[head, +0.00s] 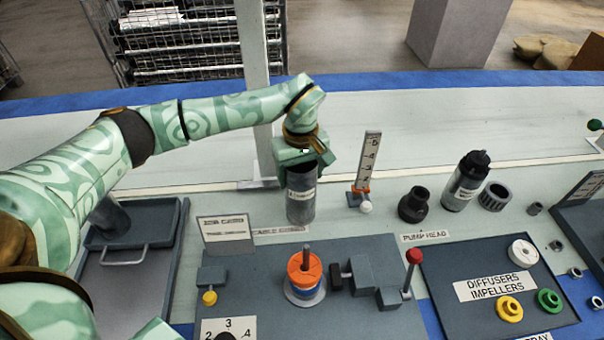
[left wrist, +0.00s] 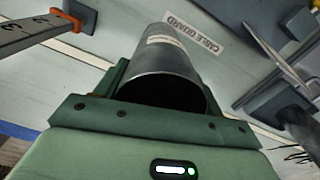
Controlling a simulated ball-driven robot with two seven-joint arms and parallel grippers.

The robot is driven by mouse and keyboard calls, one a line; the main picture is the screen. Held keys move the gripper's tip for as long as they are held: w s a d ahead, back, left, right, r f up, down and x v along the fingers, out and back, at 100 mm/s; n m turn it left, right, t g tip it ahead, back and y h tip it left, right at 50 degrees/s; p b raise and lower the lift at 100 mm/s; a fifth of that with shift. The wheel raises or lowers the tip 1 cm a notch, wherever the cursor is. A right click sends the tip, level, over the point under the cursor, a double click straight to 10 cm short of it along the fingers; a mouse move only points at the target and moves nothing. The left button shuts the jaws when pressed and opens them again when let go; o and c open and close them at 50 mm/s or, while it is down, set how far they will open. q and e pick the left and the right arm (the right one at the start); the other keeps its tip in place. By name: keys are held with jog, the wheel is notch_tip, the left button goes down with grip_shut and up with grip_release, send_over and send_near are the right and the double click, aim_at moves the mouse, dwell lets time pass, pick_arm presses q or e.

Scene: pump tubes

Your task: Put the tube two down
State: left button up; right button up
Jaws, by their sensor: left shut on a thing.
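A dark grey open-ended tube (head: 301,202) with a white label stands upright below my left gripper (head: 304,160). The gripper is shut on the tube near its top. In the left wrist view the hollow tube (left wrist: 172,70) sits between the green jaws, its open rim facing the camera. The label is too small to read, so I cannot tell which tube it is. The tube's lower end is near the table by the "CABLE GUARD" label (left wrist: 194,36); I cannot tell whether it touches.
A station with orange rings on a peg (head: 305,270) is in front. A grey tray (head: 131,285) holding another cylinder (head: 109,217) lies left.

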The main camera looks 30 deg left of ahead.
pick_arm(q)
jog(key=shift+o, duration=0.2)
jog(key=shift+r, duration=0.15)
jog(key=o, duration=1.2)
notch_tip(320, 180, up, 12)
jog(key=p, duration=0.5)
pick_arm(e)
jog(key=shift+t, duration=0.4)
jog(key=w+r, duration=0.1)
jog(key=r, duration=0.1)
jog(key=w+r, duration=0.1)
jog(key=r, duration=0.1)
jog(key=shift+w+r, duration=0.2)
